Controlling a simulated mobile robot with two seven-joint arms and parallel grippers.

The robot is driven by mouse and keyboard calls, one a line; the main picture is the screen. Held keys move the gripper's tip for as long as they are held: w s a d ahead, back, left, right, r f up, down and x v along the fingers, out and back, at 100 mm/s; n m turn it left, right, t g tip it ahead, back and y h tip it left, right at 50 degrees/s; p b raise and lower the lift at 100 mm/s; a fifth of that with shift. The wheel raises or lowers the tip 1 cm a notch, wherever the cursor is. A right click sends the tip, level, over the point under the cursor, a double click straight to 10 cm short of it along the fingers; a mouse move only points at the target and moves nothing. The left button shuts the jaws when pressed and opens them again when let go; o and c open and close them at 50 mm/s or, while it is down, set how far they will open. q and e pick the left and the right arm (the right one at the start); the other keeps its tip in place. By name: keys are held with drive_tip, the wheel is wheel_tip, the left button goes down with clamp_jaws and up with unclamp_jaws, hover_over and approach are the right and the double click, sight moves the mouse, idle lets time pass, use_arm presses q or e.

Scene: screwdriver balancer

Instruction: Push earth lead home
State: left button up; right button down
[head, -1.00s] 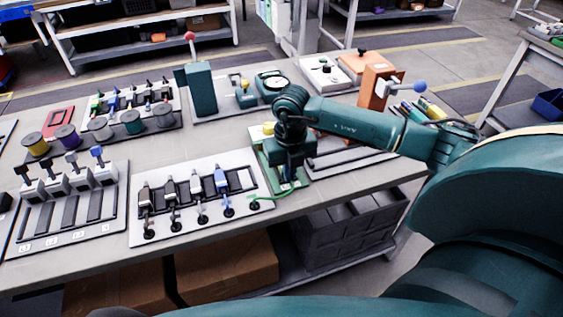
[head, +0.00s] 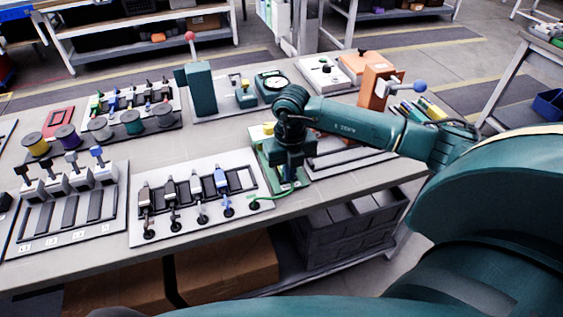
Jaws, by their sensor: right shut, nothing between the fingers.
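A thin green lead (head: 268,196) runs from the right end of the white board (head: 160,232) toward a green fixture (head: 262,158). Its far end is hidden at my gripper. My right gripper (head: 290,178) points down over the green fixture, shut, with nothing seen between its fingers. Whether the fingertips touch the lead's end or the fixture is too small to tell. My left gripper is not in view.
The white board carries several lever-like plugs (head: 196,188) with dark round sockets in front. A second lever board (head: 75,205) stands at left, and a row of spools (head: 98,128) behind it. An orange block (head: 375,90) stands behind my right arm. Bare table shows in the middle.

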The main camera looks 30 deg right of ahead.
drive_tip(key=shift+w+d+b, duration=0.2)
drive_tip(key=shift+w+b, duration=0.3)
drive_tip(key=shift+w, duration=0.35)
drive_tip(key=shift+w+d+b, duration=0.2)
drive_tip(key=shift+w+b, duration=0.15)
drive_tip(key=shift+w, duration=0.35)
drive_tip(key=shift+s, duration=0.1)
idle(0.4)
drive_tip(key=shift+s+a+p, duration=0.15)
drive_tip(key=shift+s+p, duration=0.2)
drive_tip(key=shift+s, duration=0.15)
wheel_tip(320, 180, up, 7)
drive_tip(key=p, duration=0.5)
idle(0.9)
